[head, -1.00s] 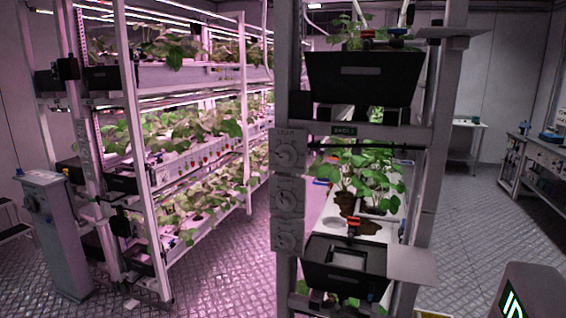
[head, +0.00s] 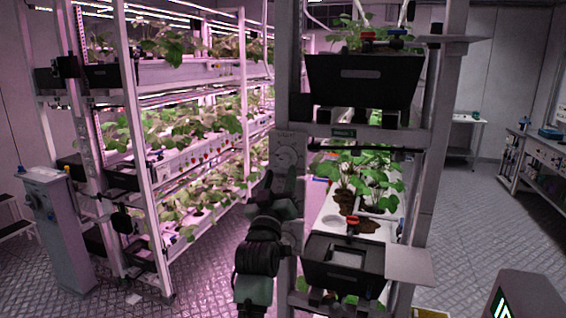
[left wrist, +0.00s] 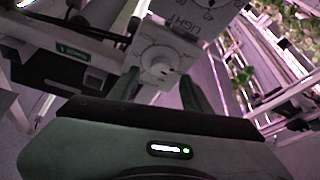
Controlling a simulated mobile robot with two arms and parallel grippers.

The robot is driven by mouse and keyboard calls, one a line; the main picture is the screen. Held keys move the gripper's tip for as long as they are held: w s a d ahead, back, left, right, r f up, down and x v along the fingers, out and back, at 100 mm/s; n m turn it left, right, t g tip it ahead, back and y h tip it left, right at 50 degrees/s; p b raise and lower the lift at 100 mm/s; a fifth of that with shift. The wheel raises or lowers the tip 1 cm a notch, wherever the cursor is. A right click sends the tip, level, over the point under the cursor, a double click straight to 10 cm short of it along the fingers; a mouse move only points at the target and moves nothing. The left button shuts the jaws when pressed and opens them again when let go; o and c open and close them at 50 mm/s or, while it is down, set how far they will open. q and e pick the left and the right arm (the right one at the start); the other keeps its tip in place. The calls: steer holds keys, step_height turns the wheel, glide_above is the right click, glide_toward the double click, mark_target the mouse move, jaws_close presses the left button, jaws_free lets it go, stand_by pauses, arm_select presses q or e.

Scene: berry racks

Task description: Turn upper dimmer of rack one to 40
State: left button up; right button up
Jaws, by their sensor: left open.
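Rack one carries a column of grey dimmer boxes on its front left post. The upper dimmer (head: 285,156), a round knob on a pale plate, shows in the head view; its setting is too small to read. My left gripper (head: 282,186) is just below it in that view, pointing at the post and covering the lower dimmers. In the left wrist view, which is turned over, a dimmer knob (left wrist: 160,58) lies between the open fingers, apparently the upper one and ahead of the tips. Another dimmer plate marked LIGHT (left wrist: 205,12) is beyond it. My right gripper is out of view.
A black bin (head: 362,80) is on the upper shelf and a black-lidded box (head: 343,265) low on rack one, right of the post. A planted rack (head: 190,72) stands to the left, across an aisle. The floor at right (head: 470,240) is clear.

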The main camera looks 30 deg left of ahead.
mark_target(284, 162)
arm_select(q)
steer(key=shift+p+x, duration=0.65)
steer(key=shift+x, duration=1.6)
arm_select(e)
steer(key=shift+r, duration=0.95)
arm_select(q)
jaws_close()
steer(key=shift+f+m, duration=0.1)
steer(key=shift+m, duration=0.2)
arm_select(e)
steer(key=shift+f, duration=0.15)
